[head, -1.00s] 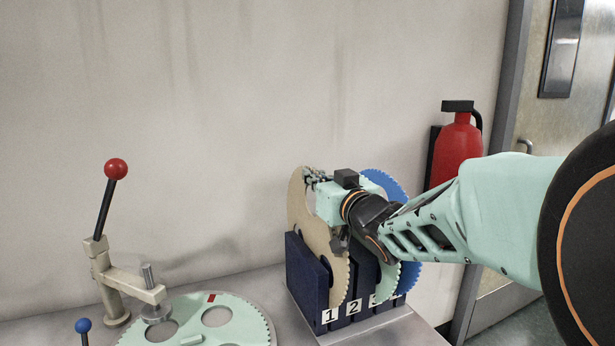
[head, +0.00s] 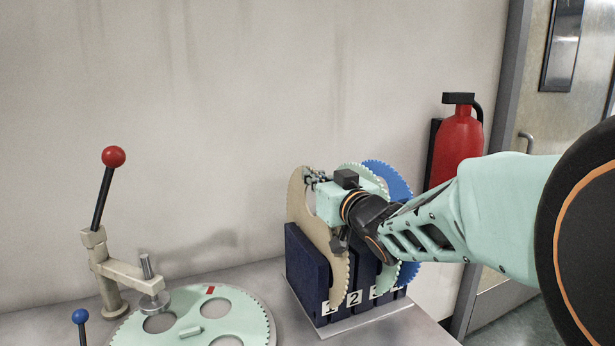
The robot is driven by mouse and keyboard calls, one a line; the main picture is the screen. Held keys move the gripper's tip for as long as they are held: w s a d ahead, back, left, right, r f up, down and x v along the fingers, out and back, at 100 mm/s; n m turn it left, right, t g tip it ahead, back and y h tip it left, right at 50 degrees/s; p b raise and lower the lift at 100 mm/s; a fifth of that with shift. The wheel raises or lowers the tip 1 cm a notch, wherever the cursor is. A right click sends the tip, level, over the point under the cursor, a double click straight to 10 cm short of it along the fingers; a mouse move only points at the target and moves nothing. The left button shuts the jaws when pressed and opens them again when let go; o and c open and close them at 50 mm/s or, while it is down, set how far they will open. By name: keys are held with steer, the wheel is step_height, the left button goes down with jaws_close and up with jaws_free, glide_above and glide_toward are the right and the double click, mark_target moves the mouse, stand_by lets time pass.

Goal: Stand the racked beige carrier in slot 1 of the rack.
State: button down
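The beige carrier (head: 318,228) is a thin toothed disc with cut-outs, upright at the left of the navy rack (head: 305,265). Its lower front edge stands between the rack's left block and the block to its right, and overlaps the label "1" (head: 327,308). Whether it rests on the slot's bottom is hidden. My gripper (head: 312,178) is at the carrier's upper rim, coming from the right, and appears shut on it; the fingertips are small and partly hidden. A mint carrier (head: 352,168) and a blue carrier (head: 392,180) stand farther right in the rack, partly behind my arm.
A mint disc (head: 245,310) with round holes lies flat at the left front. Beside it stands a beige clamp with a red-knobbed lever (head: 113,157), and a blue-knobbed lever (head: 80,316). A red fire extinguisher (head: 460,140) hangs on the wall behind my arm.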

steer(key=shift+f, duration=0.15)
steer(key=c, duration=2.2)
jaws_free()
steer(key=shift+o, duration=0.6)
steer(key=shift+f, duration=0.1)
step_height(320, 180, up, 20)
steer(key=p, duration=1.7)
